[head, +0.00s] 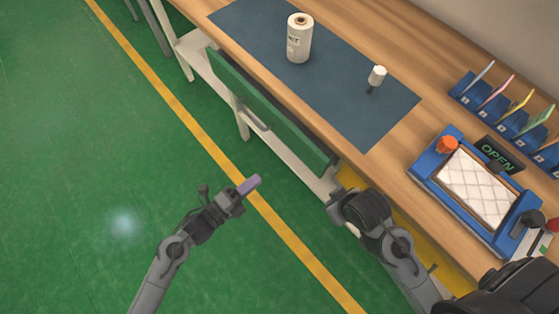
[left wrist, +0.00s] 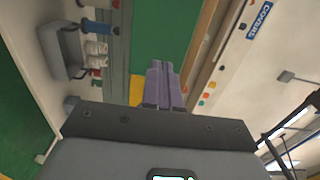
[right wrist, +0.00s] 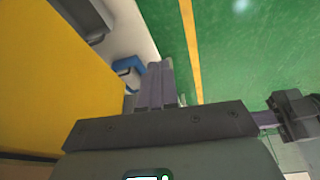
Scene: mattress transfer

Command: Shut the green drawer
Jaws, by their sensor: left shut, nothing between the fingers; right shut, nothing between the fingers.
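The green drawer (head: 268,115) is under the front edge of the workbench; its long green front stands at the bench's side, and how far it is pulled out is hard to tell. A green panel that looks like its front (left wrist: 160,35) also shows in the left wrist view.
The wooden workbench carries a blue mat (head: 255,40), a white roll (head: 299,38), and a small white-topped item (head: 377,76). A blue tray (head: 428,172) holds a quilted white mattress (head: 475,189). A yellow surface (right wrist: 40,80) is beside my right gripper. The green floor is clear.

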